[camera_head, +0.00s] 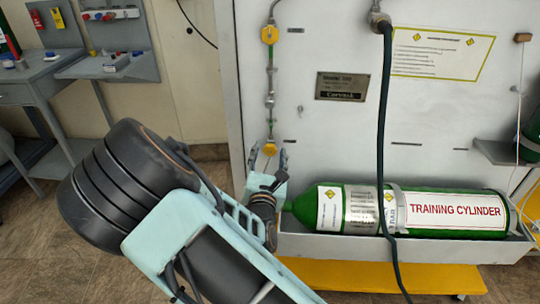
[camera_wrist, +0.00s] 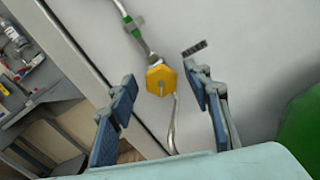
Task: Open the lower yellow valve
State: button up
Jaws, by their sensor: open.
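The lower yellow valve (camera_head: 270,149) is on a thin vertical pipe near the left edge of the white panel. In the wrist view it is a yellow hexagonal knob (camera_wrist: 161,79) on the bent pipe, ahead of the fingers and between their lines. My gripper (camera_head: 268,155) is just below and in front of it in the head view. The two blue-padded fingers (camera_wrist: 158,100) are spread apart and empty, and no contact with the valve shows. An upper yellow valve (camera_head: 269,34) sits higher on the same pipe.
A green training cylinder (camera_head: 450,211) lies in a grey tray to the right of my gripper. A dark hose (camera_head: 382,130) hangs in front of the panel (camera_head: 330,140). Workbenches (camera_head: 110,66) stand at the left, with open floor (camera_head: 70,230) before them.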

jog(key=shift+w, duration=0.2)
jog(key=c, duration=1.1)
